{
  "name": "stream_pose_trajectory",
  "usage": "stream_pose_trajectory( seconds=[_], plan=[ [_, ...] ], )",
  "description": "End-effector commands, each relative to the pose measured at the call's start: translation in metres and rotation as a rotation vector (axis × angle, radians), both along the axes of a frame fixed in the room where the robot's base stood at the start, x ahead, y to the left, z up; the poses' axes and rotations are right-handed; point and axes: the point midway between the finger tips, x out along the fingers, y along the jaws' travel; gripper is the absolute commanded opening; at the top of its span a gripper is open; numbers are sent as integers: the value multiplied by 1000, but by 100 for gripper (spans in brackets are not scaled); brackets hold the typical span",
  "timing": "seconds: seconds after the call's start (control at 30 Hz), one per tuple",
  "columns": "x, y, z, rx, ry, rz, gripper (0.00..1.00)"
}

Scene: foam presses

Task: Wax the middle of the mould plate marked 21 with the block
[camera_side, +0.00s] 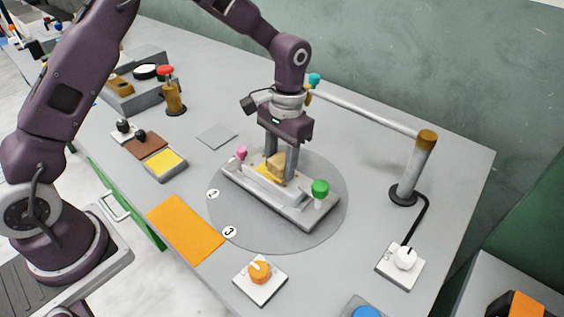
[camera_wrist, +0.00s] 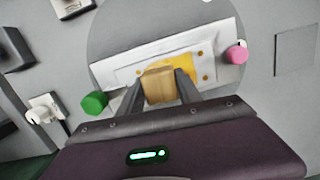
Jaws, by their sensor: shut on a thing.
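My gripper (camera_side: 277,160) is shut on a tan block (camera_side: 276,163). In the wrist view the block (camera_wrist: 159,86) sits between the two fingers. The block is low over a pale mould plate (camera_side: 303,208) on a grey round disc (camera_side: 235,211). A yellow patch (camera_wrist: 182,66) with small orange dots shows on the plate beside the block. The plate has a green knob (camera_side: 320,188) at one end and a pink knob (camera_side: 241,152) at the other. I cannot tell whether the block touches the plate. I cannot see the number 21 on it.
A horizontal bar (camera_side: 370,112) on an orange-capped post (camera_side: 411,168) runs behind the disc. An orange mat (camera_side: 184,229), a yellow pad tray (camera_side: 165,163) and an orange dial box (camera_side: 260,277) lie around the front and left. A red-topped brass stand (camera_side: 172,93) is further back.

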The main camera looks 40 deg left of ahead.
Motion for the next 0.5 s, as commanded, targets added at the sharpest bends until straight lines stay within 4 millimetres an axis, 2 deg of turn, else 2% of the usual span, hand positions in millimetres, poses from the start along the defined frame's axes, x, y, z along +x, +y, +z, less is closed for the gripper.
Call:
stream_pose_trajectory(
  seconds=[0.5],
  plan=[
    [0,49,0,3,2,2,0]
  ],
)
